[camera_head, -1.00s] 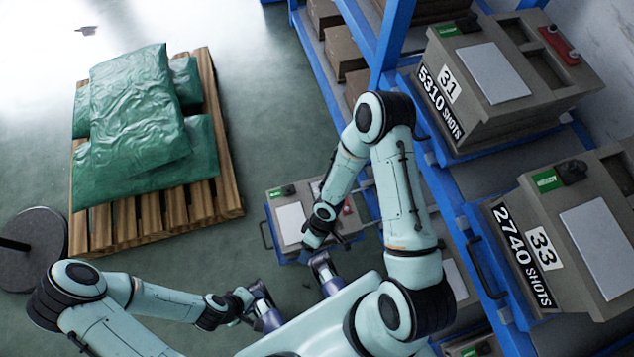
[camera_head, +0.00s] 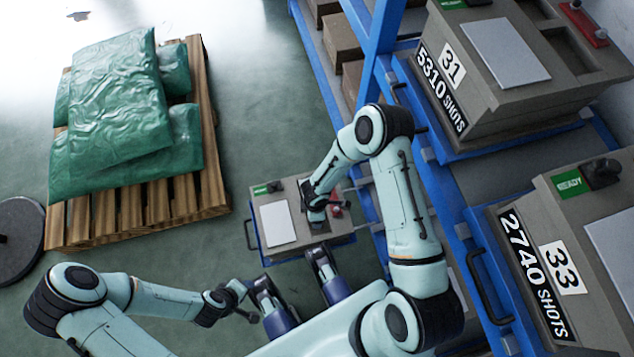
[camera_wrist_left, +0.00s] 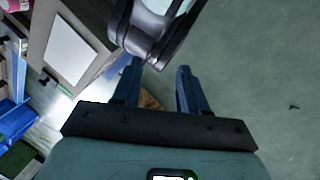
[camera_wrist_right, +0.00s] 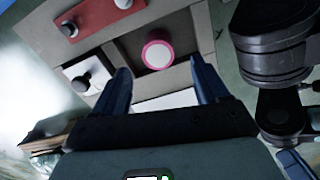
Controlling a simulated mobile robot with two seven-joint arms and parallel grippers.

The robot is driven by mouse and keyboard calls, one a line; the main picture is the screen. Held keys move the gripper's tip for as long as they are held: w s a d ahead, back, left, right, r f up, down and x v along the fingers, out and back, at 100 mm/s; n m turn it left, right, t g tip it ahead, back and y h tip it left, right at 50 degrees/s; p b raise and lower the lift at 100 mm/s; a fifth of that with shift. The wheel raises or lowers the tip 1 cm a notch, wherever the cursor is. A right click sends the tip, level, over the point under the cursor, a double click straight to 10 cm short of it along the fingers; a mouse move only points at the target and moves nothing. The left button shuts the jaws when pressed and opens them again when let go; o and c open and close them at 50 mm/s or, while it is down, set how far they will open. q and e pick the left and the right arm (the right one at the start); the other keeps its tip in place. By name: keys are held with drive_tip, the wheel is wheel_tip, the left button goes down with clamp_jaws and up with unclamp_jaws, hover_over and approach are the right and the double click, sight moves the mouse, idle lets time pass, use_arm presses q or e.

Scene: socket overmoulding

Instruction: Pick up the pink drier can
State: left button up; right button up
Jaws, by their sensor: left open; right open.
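The pink drier can (camera_wrist_right: 157,55) shows in the right wrist view as a pink ring around a pale top. It stands in a recess of a grey block (camera_wrist_right: 205,25). My right gripper (camera_wrist_right: 160,73) is open and empty, and the can appears between and beyond its fingertips, not gripped. In the head view my right wrist covers that part of the grey block (camera_head: 296,238), and I cannot make out the can there. A bit of pink (camera_wrist_left: 16,4) at the left wrist view's top left corner may be the can. My left gripper (camera_wrist_left: 157,76) is open and empty, away from the block.
The block carries a white plate (camera_head: 278,222), a green label and a red part (camera_wrist_right: 100,12). A blue rack (camera_head: 375,60) with grey numbered moulds (camera_head: 500,100) stands at right. Green sacks (camera_head: 115,100) lie on a wooden pallet (camera_head: 215,180) at left. Floor between is clear.

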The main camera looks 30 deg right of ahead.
drive_tip(key=f, duration=0.1)
drive_tip(key=f+b, duration=0.1)
drive_tip(key=f, duration=0.3)
drive_tip(key=shift+s+d+f, duration=0.1)
drive_tip(key=shift+d+f, duration=0.05)
drive_tip(key=shift+d, duration=0.15)
use_arm(q)
drive_tip(key=shift+w+a+f+t, duration=0.15)
drive_tip(key=shift+w+a+f, duration=0.2)
drive_tip(key=shift+w, duration=0.2)
drive_tip(key=shift+w+a+f+t, duration=0.15)
drive_tip(key=shift+w+a+f, duration=0.05)
drive_tip(key=shift+w+f, duration=0.25)
use_arm(e)
drive_tip(key=c, duration=1.2)
